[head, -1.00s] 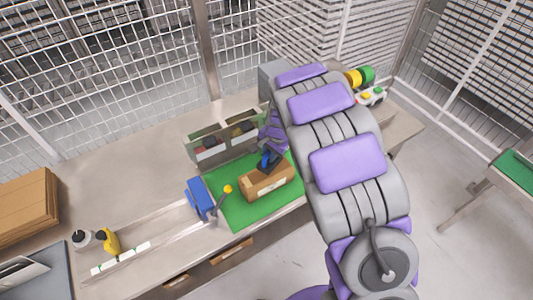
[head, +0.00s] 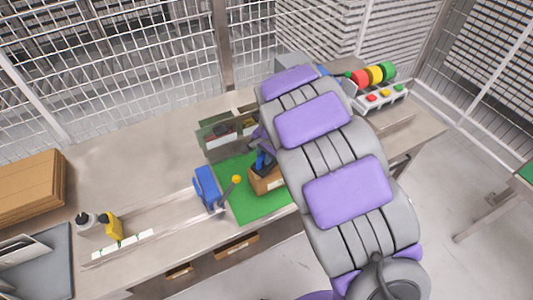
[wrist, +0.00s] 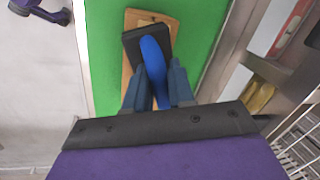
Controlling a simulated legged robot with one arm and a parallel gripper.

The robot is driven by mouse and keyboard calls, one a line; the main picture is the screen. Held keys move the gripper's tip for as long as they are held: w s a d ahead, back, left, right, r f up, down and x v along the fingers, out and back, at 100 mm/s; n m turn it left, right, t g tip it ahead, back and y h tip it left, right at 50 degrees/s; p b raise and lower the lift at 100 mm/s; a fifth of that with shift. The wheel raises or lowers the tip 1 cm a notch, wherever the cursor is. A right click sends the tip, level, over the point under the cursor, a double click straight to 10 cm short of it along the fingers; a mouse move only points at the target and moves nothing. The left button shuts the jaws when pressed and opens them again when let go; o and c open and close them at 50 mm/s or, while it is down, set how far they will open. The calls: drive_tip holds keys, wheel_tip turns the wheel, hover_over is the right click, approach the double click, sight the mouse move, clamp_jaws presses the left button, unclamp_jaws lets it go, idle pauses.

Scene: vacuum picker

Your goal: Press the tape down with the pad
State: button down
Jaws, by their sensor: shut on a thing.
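The cardboard box (head: 264,181) stands on the green mat (head: 236,204), partly hidden by my arm in the head view. In the wrist view its brown top (wrist: 148,17) shows around a dark pad (wrist: 132,42) with a blue handle (wrist: 154,62). My gripper (wrist: 158,92) is shut on the blue handle, with the pad over the box top. Whether the pad touches the box I cannot tell. The tape is hidden or too small to make out.
A bin with compartments (head: 222,138) is behind. Bottles (head: 113,226) stand at the left; coloured rolls (head: 374,75) are at the back right.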

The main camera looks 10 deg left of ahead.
drive_tip(key=shift+a+f, duration=0.2)
drive_tip(key=shift+a, duration=0.9)
drive_tip(key=shift+d+f, duration=0.15)
drive_tip(key=shift+d, duration=0.4)
drive_tip(key=shift+d+f, duration=0.15)
drive_tip(key=shift+d, duration=0.35)
drive_tip(key=shift+a+f+b, duration=0.3)
drive_tip(key=shift+a+f, duration=0.35)
drive_tip(key=shift+a, duration=0.25)
drive_tip(key=shift+d, duration=0.75)
drive_tip(key=shift+a, duration=0.15)
